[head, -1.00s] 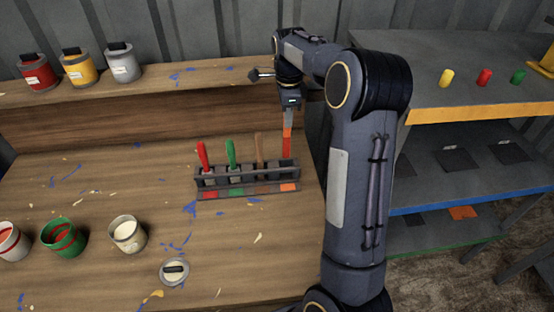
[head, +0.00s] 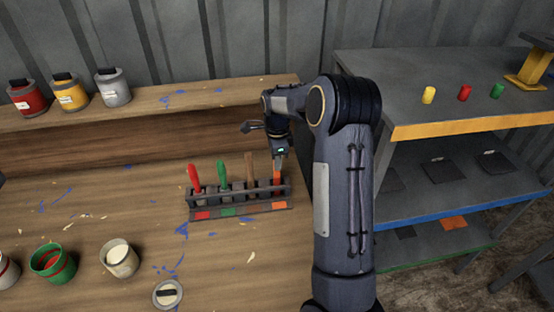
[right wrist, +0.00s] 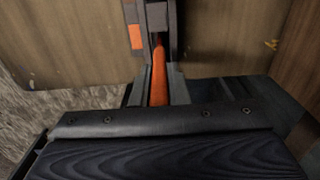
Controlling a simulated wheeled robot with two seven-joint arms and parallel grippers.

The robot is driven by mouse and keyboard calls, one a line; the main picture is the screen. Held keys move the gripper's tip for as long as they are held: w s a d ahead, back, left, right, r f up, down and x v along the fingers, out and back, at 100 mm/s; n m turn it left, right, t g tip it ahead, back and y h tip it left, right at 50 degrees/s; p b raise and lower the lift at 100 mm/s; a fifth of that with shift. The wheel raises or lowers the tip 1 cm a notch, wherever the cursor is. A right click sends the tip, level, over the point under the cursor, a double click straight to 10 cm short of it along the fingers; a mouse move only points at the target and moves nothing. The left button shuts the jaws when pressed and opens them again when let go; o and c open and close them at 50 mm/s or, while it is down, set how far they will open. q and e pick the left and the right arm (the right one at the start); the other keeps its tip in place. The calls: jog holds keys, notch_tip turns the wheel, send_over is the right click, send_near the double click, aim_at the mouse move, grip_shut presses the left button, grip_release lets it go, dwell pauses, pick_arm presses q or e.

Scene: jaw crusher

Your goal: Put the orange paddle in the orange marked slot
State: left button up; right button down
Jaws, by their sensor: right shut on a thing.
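The orange paddle (head: 277,177) stands upright at the right end of the dark rack (head: 236,195), at the slot with the orange mark (head: 279,205). Its lower part is hidden by the rack, so I cannot tell how deep it sits. My right gripper (head: 279,161) is shut on the paddle's upper end from above. In the right wrist view the orange handle (right wrist: 159,72) runs between the fingers (right wrist: 158,92) to the rack, whose orange mark (right wrist: 136,37) shows beside it. My left gripper is not in view.
A red paddle (head: 194,178), a green paddle (head: 222,174) and a brown paddle (head: 249,170) stand in the rack's other slots. Paint cans stand at the left, on the bench and its back ledge (head: 190,99). A grey shelf unit (head: 400,85) is at the right.

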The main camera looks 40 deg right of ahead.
jog(key=c, duration=1.4)
grip_release()
jog(key=shift+f, duration=0.1)
notch_tip(320, 180, up, 12)
jog(key=shift+r+b, duration=0.2)
jog(key=shift+b, duration=0.15)
jog(key=s+a+r+n+t+y, duration=0.1)
jog(key=s+a+r+n+t, duration=0.1)
jog(key=s+a+n, duration=0.4)
jog(key=s+a+r+n+t+y, duration=0.1)
jog(key=s+a+r+n, duration=0.2)
jog(key=s+a+n, duration=0.3)
jog(key=s+a+f+n+t+y, duration=0.1)
jog(key=s+a+f+n, duration=0.2)
jog(key=s+a+n, duration=0.2)
jog(key=s+a+f+n+t, duration=0.1)
jog(key=s+a+f+n, duration=0.2)
jog(key=s, duration=0.7)
jog(key=shift+a+f+n+t+y, duration=0.3)
jog(key=shift+a+n+y, duration=0.1)
jog(key=shift+a+n, duration=0.65)
